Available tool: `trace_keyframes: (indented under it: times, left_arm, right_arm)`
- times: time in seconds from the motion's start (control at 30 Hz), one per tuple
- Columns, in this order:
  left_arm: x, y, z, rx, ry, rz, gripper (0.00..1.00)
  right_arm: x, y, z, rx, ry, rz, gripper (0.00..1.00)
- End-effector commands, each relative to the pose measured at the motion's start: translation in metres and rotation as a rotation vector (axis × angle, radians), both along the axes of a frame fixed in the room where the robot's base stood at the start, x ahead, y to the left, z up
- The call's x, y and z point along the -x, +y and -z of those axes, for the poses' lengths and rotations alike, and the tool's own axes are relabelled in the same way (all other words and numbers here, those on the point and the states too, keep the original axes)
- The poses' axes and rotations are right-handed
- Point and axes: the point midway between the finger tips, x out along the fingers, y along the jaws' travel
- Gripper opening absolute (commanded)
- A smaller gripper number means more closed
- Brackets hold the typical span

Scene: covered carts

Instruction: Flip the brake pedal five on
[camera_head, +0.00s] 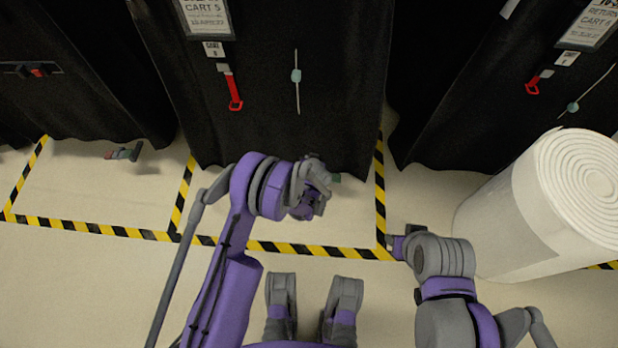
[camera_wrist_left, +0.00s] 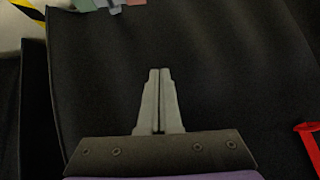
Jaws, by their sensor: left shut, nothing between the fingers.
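The cover labelled cart 5 (camera_head: 270,60) hangs in front of me. Below its lower edge, a small green piece (camera_head: 335,178) shows beside my left gripper (camera_head: 312,190), which hides whatever adjoins it. In the left wrist view, a pedal (camera_wrist_left: 104,5) with red, grey and green parts is cut off by the top edge. My left gripper (camera_wrist_left: 159,75) is shut and empty, its fingertips apart from the pedal and seen against the black cover (camera_wrist_left: 230,60). My right gripper (camera_head: 397,243) is low at the right, away from cart 5; its fingers are unclear.
A red strap (camera_head: 233,92) and a cord with a teal toggle (camera_head: 296,76) hang on the cover. Another pedal (camera_head: 124,153) is at the left cart. Yellow-black tape (camera_head: 310,249) outlines the bay. A big white roll (camera_head: 540,200) stands at right.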

Motion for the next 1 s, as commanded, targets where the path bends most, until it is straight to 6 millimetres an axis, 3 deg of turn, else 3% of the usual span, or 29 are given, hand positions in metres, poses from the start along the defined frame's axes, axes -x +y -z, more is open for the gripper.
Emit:
trace_keyframes:
  times: [0.03, 0.1, 0.3, 1.0]
  left_arm:
    - [0.001, -0.006, 0.028, -0.001, -0.007, 0.006, 0.0]
    - [0.003, -0.012, 0.053, -0.005, -0.018, 0.011, 0.0]
    - [0.01, -0.022, 0.096, -0.008, -0.039, 0.021, 0.0]
    - [0.015, -0.026, 0.115, -0.01, -0.045, 0.02, 0.0]
  right_arm:
    - [-0.001, 0.0, 0.01, 0.0, 0.003, 0.0, 0.42]
    - [-0.001, 0.0, 0.016, 0.0, 0.005, 0.0, 0.42]
    - [-0.003, 0.0, 0.026, 0.0, 0.009, 0.0, 0.42]
    - [-0.003, 0.0, 0.031, 0.0, 0.011, 0.0, 0.42]
